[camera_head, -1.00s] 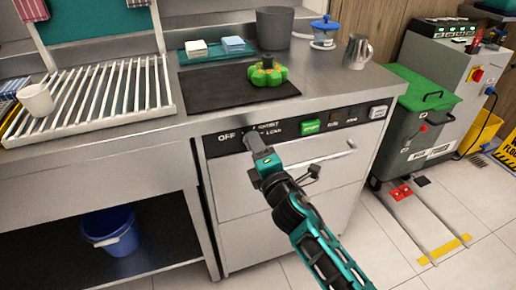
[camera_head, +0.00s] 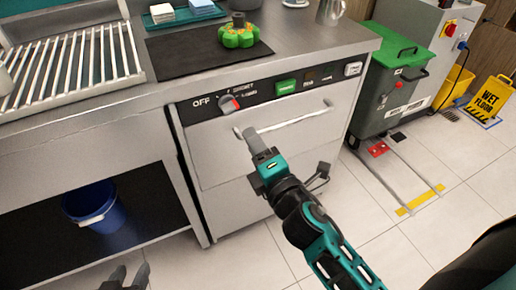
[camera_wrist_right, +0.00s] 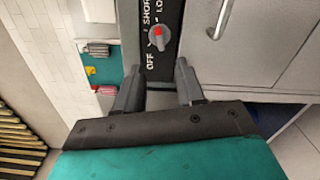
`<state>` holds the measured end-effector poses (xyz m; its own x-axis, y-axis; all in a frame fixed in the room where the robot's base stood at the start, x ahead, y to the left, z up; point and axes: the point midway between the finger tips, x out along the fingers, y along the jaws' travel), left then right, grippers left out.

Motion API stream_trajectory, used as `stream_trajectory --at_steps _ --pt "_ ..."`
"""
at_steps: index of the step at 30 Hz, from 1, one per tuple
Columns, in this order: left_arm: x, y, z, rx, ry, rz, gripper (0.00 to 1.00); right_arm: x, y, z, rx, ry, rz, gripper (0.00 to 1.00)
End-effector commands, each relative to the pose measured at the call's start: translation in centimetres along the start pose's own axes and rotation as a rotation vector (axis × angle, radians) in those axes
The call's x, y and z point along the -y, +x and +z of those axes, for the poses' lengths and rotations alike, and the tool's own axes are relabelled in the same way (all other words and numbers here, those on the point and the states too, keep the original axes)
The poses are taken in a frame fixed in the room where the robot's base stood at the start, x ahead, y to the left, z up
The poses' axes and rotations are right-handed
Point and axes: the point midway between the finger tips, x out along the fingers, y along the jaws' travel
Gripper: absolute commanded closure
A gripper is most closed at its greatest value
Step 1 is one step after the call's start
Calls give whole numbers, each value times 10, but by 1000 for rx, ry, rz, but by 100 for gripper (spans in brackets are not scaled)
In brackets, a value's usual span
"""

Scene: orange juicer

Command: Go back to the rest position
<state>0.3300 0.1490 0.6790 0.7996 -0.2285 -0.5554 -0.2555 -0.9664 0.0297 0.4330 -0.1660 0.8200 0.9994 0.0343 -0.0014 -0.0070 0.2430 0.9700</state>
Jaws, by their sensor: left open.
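My right gripper (camera_head: 258,142) is in front of the dishwasher-like machine (camera_head: 225,150), below its control panel. In the right wrist view its two dark fingers (camera_wrist_right: 157,70) are apart with nothing between them. The round knob (camera_head: 229,104) with a red mark is beside the word OFF on the panel. The knob also shows in the right wrist view (camera_wrist_right: 158,38), beyond the fingertips and apart from them. My left gripper (camera_head: 125,279) shows at the bottom edge, with its dark fingers apart and empty; the rest of that arm is out of view.
A handle bar (camera_head: 290,122) crosses the machine's front. A green pumpkin-shaped thing (camera_head: 238,35) sits on a dark mat on the counter. A blue bucket (camera_head: 95,206) stands under the left counter. A green-lidded machine (camera_head: 395,60) and a yellow wet-floor sign (camera_head: 492,95) are at right. Floor in front is clear.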

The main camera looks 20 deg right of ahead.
Motion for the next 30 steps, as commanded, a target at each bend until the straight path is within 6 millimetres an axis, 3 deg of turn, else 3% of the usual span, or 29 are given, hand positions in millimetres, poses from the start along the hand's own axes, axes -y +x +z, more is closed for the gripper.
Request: stream_trajectory --at_steps 6,23,26,30 --pt "1 1 1 0 4 0 57 0 -12 0 1 1 1 62" --pt "0 -1 -2 -1 3 0 57 0 -13 0 -3 28 -10 62" --pt "0 -7 -11 -4 3 -2 57 6 -18 1 -12 162 -60 62" --pt "3 -19 -29 -11 1 -14 57 26 -38 1 -8 555 -210 62"
